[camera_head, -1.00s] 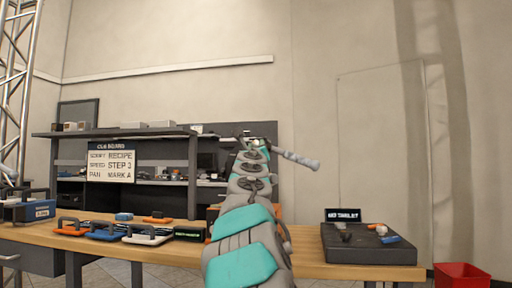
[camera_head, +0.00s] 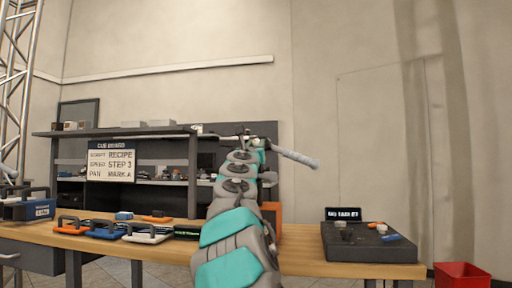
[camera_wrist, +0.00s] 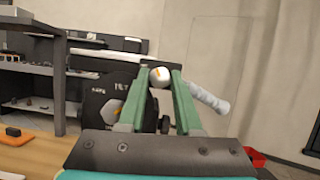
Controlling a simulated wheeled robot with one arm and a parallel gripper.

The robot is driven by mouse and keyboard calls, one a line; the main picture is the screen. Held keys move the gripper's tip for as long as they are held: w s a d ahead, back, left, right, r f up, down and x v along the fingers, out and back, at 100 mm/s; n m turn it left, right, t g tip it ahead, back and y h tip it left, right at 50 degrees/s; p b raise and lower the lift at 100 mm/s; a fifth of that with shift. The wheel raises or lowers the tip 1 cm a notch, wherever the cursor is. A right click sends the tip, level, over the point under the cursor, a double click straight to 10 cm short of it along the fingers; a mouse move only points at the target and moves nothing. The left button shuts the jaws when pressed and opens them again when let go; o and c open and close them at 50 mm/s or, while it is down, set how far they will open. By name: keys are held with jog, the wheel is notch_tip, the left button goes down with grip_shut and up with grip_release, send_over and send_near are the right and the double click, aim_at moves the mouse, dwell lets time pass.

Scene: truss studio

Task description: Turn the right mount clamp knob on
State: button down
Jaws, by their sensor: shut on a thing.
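In the wrist view, the two green fingers of my gripper (camera_wrist: 162,82) close on a small round white knob (camera_wrist: 160,76) with an orange mark. The knob sits between the fingertips, at the upper right edge of a dark round plate (camera_wrist: 128,92) with pale lettering. A second pale knob (camera_wrist: 111,111) with an orange mark is on this plate, left of the fingers and apart from them. In the head view, my own arm hides the held knob and most of the plate.
A pale grey cylindrical handle (camera_wrist: 209,98) sticks out right of the fingers. The wooden table (camera_head: 300,262) bears tool cases at left and a dark tray (camera_head: 365,252) at right. A grey shelf (camera_head: 115,132) stands behind. A red bin (camera_head: 461,276) is at far right.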

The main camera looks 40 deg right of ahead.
jog(key=m+g, duration=0.1)
jog(key=m, duration=0.1)
jog(key=m+g+h+p, duration=0.1)
jog(key=m, duration=0.2)
jog(key=m+g+h, duration=0.1)
jog(key=m, duration=0.2)
jog(key=shift+w+a+r+g+p, duration=0.1)
jog(key=shift+w+r+g+p, duration=0.1)
jog(key=shift+g+p, duration=0.1)
jog(key=m+g+p, duration=0.1)
jog(key=m, duration=0.1)
jog(key=m+g, duration=0.1)
jog(key=m, duration=0.1)
jog(key=shift+a+r+h+p, duration=0.15)
jog(key=shift+h+p, duration=0.2)
jog(key=shift+h, duration=0.05)
jog(key=m+g+p, duration=0.1)
jog(key=m+p, duration=0.1)
jog(key=m, duration=0.1)
jog(key=shift+w, duration=0.1)
jog(key=m+g+p, duration=0.1)
jog(key=m, duration=0.2)
jog(key=shift+y, duration=0.4)
jog(key=shift+m+g+p, duration=0.5)
jog(key=shift+m+p, duration=0.3)
jog(key=shift+m, duration=0.2)
jog(key=c, duration=0.6)
grip_release()
